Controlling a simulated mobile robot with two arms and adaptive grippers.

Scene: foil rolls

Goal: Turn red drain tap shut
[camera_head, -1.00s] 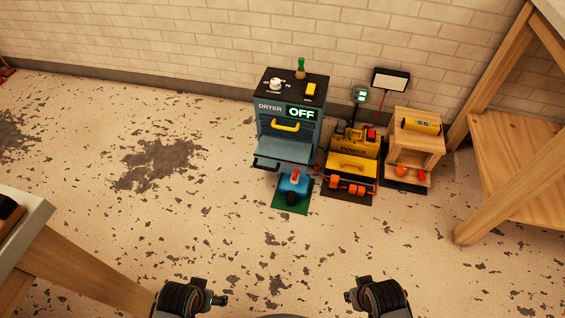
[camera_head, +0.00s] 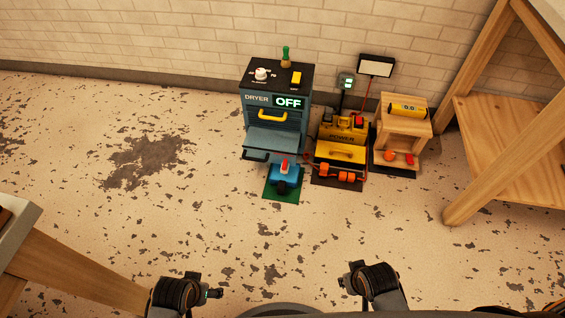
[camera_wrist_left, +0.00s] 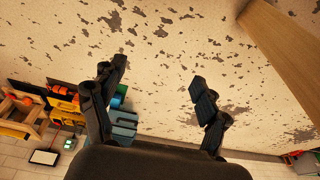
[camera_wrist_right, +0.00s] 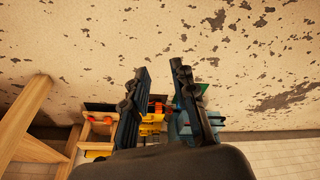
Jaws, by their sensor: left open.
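The red drain tap (camera_head: 285,166) sits on top of a small blue unit (camera_head: 286,178) at the foot of the blue dryer cabinet (camera_head: 262,144), whose display reads OFF. The blue unit stands on a green mat (camera_head: 271,195). My left gripper (camera_head: 213,293) is at the bottom of the head view, well short of the tap; its fingers are spread and empty in the left wrist view (camera_wrist_left: 160,85). My right gripper (camera_head: 345,281) is also low and far from the tap. Its fingers are parted with nothing between them in the right wrist view (camera_wrist_right: 158,75).
A wooden bench (camera_head: 480,140) is at right, a table edge (camera_head: 28,225) at left. The floor between is clear.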

